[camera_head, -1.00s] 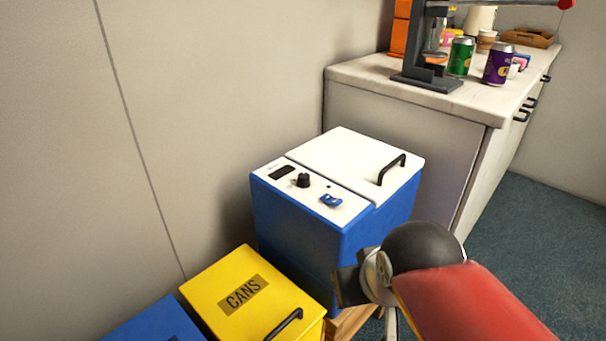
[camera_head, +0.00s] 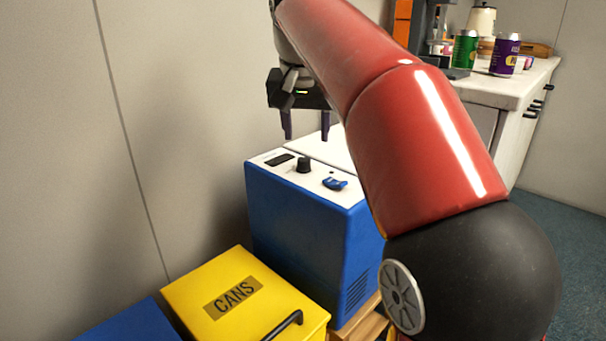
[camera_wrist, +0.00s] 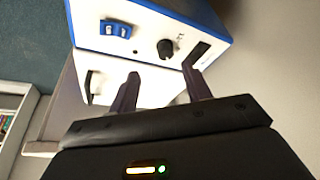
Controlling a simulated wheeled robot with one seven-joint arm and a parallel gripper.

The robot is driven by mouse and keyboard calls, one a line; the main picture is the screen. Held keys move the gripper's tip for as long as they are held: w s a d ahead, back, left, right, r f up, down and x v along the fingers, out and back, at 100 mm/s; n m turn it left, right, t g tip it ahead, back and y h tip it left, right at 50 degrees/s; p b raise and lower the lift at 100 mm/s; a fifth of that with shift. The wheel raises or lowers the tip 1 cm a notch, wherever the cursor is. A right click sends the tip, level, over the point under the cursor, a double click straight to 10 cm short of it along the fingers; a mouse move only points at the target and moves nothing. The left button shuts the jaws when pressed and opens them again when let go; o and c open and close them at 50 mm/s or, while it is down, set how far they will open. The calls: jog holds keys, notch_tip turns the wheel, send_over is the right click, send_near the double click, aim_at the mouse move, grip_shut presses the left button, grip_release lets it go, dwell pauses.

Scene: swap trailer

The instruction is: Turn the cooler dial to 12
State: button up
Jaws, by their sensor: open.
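The cooler (camera_head: 300,230) is a blue box with a white top, standing against the wall. Its black dial (camera_head: 304,164) sits on the white top panel between a dark display (camera_head: 280,160) and a blue switch (camera_head: 335,184). The dial also shows in the wrist view (camera_wrist: 166,48), beyond my fingertips; its setting is too small to read. My gripper (camera_head: 306,137) is above the cooler top, fingers pointing down, apart from the dial. In the wrist view its two fingers (camera_wrist: 160,75) are spread with nothing between them. My red arm hides the cooler's lid handle and right side in the head view.
A yellow bin marked CANS (camera_head: 195,290) stands in front of the cooler, with a blue bin (camera_head: 130,325) to its left. A white counter (camera_head: 500,92) behind holds a green can (camera_head: 465,50), a purple can (camera_head: 505,55) and a press. The wall is close behind the cooler.

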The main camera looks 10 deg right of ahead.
aim_at(304, 159)
jog(key=b+x, duration=0.1)
jog(key=x, duration=0.1)
jog(key=b+x, duration=0.1)
jog(key=x, duration=0.2)
jog(key=w+b+x, duration=0.1)
jog(key=x, duration=0.2)
jog(key=shift+a+r, duration=0.1)
jog(key=shift+a, duration=0.15)
jog(key=c, duration=1)
jog(key=shift+s, duration=0.1)
